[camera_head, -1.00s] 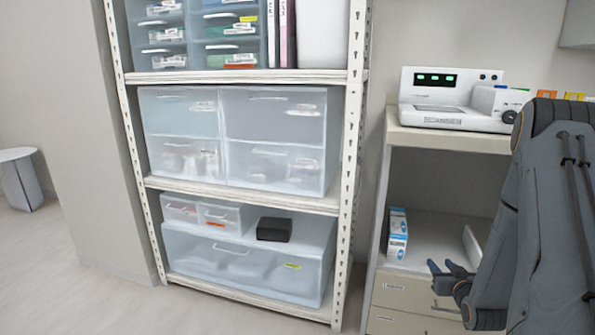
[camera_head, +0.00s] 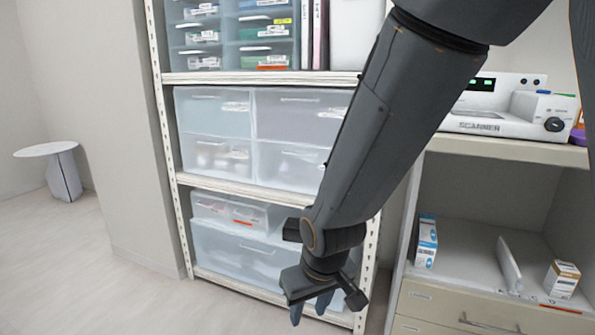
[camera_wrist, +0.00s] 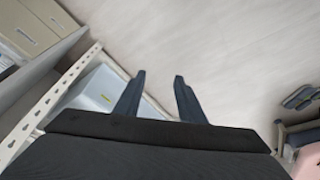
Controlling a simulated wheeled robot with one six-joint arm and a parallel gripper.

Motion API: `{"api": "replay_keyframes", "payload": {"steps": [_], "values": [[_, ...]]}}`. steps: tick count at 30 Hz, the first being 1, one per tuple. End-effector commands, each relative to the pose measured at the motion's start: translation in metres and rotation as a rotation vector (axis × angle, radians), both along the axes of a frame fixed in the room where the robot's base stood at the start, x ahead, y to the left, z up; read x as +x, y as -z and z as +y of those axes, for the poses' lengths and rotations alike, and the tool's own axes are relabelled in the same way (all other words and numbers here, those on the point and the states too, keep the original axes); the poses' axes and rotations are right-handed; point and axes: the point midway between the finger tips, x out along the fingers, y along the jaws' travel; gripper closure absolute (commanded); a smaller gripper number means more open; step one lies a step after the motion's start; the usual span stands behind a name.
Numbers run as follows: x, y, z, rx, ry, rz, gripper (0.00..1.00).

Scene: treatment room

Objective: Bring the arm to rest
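My arm reaches down from the upper right across the head view, in front of the shelf rack. My gripper (camera_head: 312,305) hangs near the lowest shelf, pointing downward. In the wrist view my gripper (camera_wrist: 159,80) shows two dark fingers apart with only pale floor between their tips. It is open and empty. My arm hides part of the rack's right side and part of the scanner's left end.
A shelf rack (camera_head: 262,77) holds clear drawers (camera_head: 212,112). At right, a cabinet (camera_head: 500,150) carries a scanner (camera_head: 490,125), with boxes (camera_head: 427,240) inside. A small round table (camera_head: 45,149) stands far left. The floor (camera_head: 90,240) at left is clear.

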Motion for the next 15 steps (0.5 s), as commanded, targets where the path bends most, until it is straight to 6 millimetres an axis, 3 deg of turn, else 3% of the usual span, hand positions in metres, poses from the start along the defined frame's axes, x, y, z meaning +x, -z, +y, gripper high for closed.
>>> {"api": "replay_keyframes", "payload": {"steps": [1,6,15], "values": [[-0.02,-0.005,0.01,-0.007,-0.027,0.029,0.64],[-0.072,-0.016,0.025,-0.035,-0.085,0.115,0.64],[-0.142,-0.031,0.035,-0.078,-0.166,0.228,0.64]]}}
